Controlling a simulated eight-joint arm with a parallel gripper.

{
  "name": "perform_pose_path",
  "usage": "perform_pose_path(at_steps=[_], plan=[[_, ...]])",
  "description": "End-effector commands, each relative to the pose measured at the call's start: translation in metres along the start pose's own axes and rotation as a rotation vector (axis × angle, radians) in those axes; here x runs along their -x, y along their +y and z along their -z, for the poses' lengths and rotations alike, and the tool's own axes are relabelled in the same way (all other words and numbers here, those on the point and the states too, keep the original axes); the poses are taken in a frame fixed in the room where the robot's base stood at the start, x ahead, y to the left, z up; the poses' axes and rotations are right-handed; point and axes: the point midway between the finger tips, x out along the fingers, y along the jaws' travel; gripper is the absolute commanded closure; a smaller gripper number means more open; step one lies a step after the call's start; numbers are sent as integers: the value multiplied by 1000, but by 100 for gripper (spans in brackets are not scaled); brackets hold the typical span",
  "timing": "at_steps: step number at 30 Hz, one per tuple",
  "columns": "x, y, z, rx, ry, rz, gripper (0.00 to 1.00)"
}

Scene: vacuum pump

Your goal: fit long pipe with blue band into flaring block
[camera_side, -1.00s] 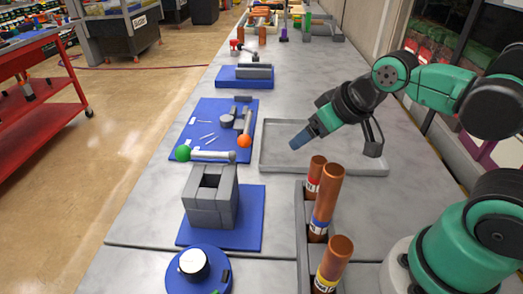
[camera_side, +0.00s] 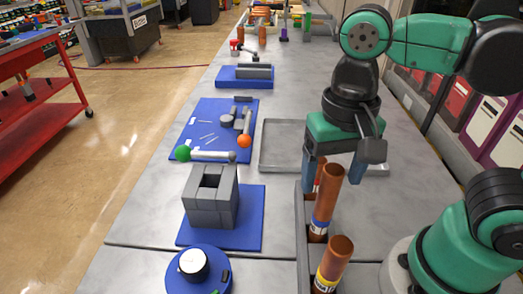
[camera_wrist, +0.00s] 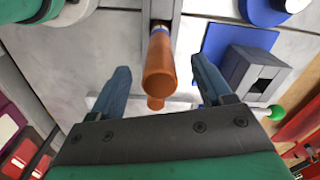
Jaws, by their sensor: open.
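The long copper pipe with the blue band (camera_side: 326,203) stands upright, slightly tilted in the picture, in a grey rack. It also shows in the wrist view (camera_wrist: 160,72), with its open end towards the camera. My gripper (camera_side: 332,181) points down over the rack, its blue fingers apart, one on each side of the pipe's upper part. In the wrist view my gripper (camera_wrist: 160,66) has clear gaps on both sides of the pipe. A grey block with a square opening (camera_side: 210,205), possibly the flaring block, stands on a blue plate; it also shows in the wrist view (camera_wrist: 250,75).
A yellow-banded pipe (camera_side: 333,266) stands nearer in the rack (camera_side: 301,235); a red-banded pipe (camera_side: 320,179) stands behind, partly hidden. A grey tray (camera_side: 275,150) lies beyond the rack. A green-ended rod (camera_side: 205,155) lies behind the block. A round blue base (camera_side: 198,270) is in front.

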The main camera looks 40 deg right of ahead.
Motion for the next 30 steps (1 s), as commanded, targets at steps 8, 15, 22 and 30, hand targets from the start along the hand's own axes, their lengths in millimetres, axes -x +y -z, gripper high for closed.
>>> perform_pose_path(at_steps=[8, 15, 22, 30], plan=[[-28, 0, 0, 1, 1, 2, 28], [-34, 0, 0, 1, 2, 2, 28], [-34, 0, 0, 1, 2, 2, 50], [-34, 0, 0, 1, 2, 2, 100]])
